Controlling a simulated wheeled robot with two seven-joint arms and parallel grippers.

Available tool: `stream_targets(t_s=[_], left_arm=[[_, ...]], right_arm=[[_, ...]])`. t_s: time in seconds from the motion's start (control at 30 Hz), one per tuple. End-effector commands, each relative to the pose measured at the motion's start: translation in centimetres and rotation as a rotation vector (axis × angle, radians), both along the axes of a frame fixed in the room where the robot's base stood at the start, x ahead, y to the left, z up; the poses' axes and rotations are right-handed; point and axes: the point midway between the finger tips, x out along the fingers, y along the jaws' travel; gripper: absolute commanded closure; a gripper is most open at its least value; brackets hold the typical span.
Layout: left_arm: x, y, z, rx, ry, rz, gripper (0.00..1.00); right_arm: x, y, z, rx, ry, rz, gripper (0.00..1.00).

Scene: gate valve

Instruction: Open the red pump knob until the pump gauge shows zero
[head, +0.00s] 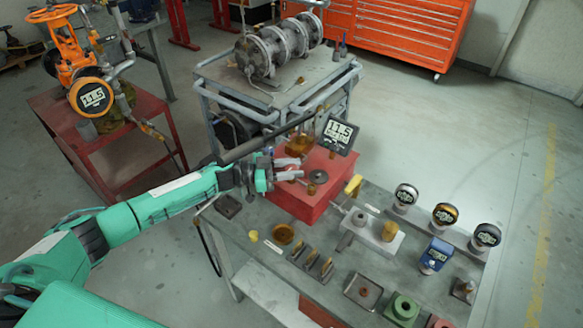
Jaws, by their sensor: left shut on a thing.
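The red pump (309,193) is a red box on the grey workbench. Its dark pump gauge (338,131) stands behind it and appears to read 11.5. My left gripper (287,169) reaches in from the left to the near-left top of the pump. Its fingers are shut on the red pump knob (291,176), which is mostly hidden between and beneath them. A dark round cap (318,177) sits on the pump top to the right of the fingers. My right gripper is not in view.
The workbench (335,268) carries several gauges, fittings and small blocks to the right and front of the pump. An orange valve (69,52) with an orange-rimmed gauge (92,97) stands on a red stand at left. A grey cart (270,97) stands behind the pump.

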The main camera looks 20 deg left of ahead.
Motion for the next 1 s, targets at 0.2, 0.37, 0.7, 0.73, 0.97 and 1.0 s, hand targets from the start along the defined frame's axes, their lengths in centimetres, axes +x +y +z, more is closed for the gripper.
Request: stream_targets(t_s=[0.2, 0.37, 0.7, 0.73, 0.97, 1.0], left_arm=[[-0.1, 0.0, 0.4, -0.001, 0.003, 0.086, 0.89], [-0.2, -0.1, 0.4, -0.003, 0.005, 0.203, 0.89], [-0.2, -0.2, 0.0, -0.006, 0.007, 0.517, 0.90], [-0.1, -0.1, 0.1, -0.006, 0.006, 0.540, 0.90], [-0.1, -0.1, -0.1, -0.007, 0.007, 0.701, 0.89], [-0.1, -0.1, -0.1, -0.007, 0.006, 0.726, 0.89]], right_arm=[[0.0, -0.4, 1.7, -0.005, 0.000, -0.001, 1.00], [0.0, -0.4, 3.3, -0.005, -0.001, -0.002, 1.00], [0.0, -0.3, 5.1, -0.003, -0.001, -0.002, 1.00], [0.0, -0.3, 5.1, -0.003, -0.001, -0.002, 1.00], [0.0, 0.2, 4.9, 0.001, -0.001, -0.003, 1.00], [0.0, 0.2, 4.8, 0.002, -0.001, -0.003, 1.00]])
